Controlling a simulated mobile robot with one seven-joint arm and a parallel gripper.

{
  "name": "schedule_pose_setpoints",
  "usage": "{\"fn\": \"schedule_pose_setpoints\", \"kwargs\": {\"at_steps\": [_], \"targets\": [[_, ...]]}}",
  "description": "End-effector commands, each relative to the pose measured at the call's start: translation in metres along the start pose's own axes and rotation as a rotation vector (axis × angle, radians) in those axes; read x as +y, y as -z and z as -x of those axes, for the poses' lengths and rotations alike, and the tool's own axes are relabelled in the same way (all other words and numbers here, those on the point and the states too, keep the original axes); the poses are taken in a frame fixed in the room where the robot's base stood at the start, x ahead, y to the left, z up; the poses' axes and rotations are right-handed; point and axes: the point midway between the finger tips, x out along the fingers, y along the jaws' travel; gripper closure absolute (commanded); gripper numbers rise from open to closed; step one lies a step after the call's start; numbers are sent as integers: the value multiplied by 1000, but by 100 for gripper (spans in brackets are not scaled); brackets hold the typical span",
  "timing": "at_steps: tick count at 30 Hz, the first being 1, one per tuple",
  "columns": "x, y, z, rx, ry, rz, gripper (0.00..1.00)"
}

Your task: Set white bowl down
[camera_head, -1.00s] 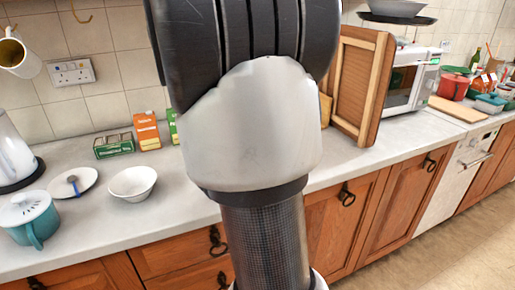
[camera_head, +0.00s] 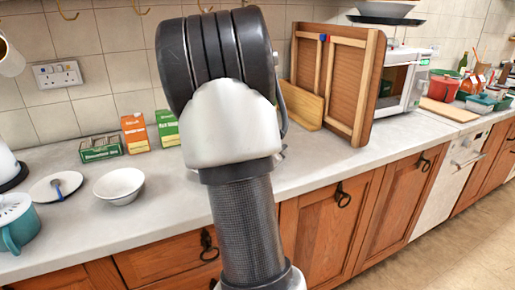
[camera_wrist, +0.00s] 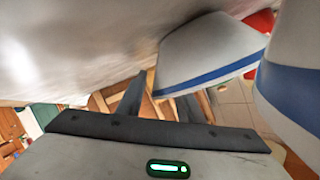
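A plain white bowl (camera_head: 119,186) sits upright on the counter at the left in the head view, right of a small plate. My gripper is hidden behind my own arm in the head view. White curved shapes with a blue band (camera_wrist: 210,55) show close by at the upper right and right edge (camera_wrist: 295,75). I cannot tell whether they are one thing or two, or whether the gripper holds any of them.
The counter (camera_head: 160,215) has a plate with a spoon (camera_head: 57,186), a teal lidded mug (camera_head: 14,222) and small boxes (camera_head: 134,133) along the wall. A wooden framed panel (camera_head: 340,80) and microwave (camera_head: 403,85) stand right of my arm. The counter front right of the bowl is clear.

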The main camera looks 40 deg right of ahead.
Motion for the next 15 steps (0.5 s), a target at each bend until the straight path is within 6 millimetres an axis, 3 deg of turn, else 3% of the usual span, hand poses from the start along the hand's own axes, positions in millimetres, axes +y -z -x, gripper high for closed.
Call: {"fn": "schedule_pose_setpoints", "kwargs": {"at_steps": [7,13,15], "targets": [[-1,0,-2,0,1,0,67],[-1,0,-2,0,1,0,100],[-1,0,-2,0,1,0,100]]}}
